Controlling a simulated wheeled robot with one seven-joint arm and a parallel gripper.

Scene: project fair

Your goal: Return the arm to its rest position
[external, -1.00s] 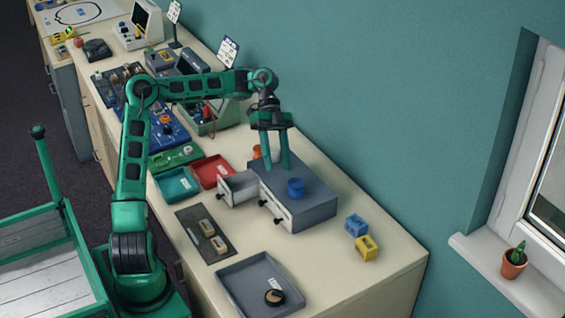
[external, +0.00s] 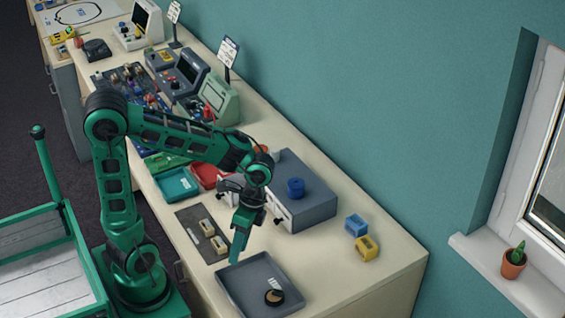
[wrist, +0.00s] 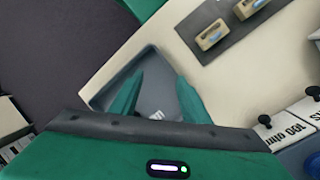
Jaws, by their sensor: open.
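My green arm reaches over the bench in the external view, bent at the elbow. My gripper (external: 237,250) points down just above the far edge of the grey tray (external: 231,292). In the wrist view my gripper's two green fingers (wrist: 152,98) stand apart with nothing between them, and the grey tray (wrist: 105,92) lies beyond them. A round black and tan thing (external: 274,297) lies in the tray.
The grey drawer box (external: 315,212) with a blue spool (external: 296,187) on it stands right of my gripper. A dark mat (external: 192,221) with two beige blocks lies to the left. Blue (external: 356,224) and yellow (external: 366,248) blocks sit at right. Bare bench lies between tray and yellow block.

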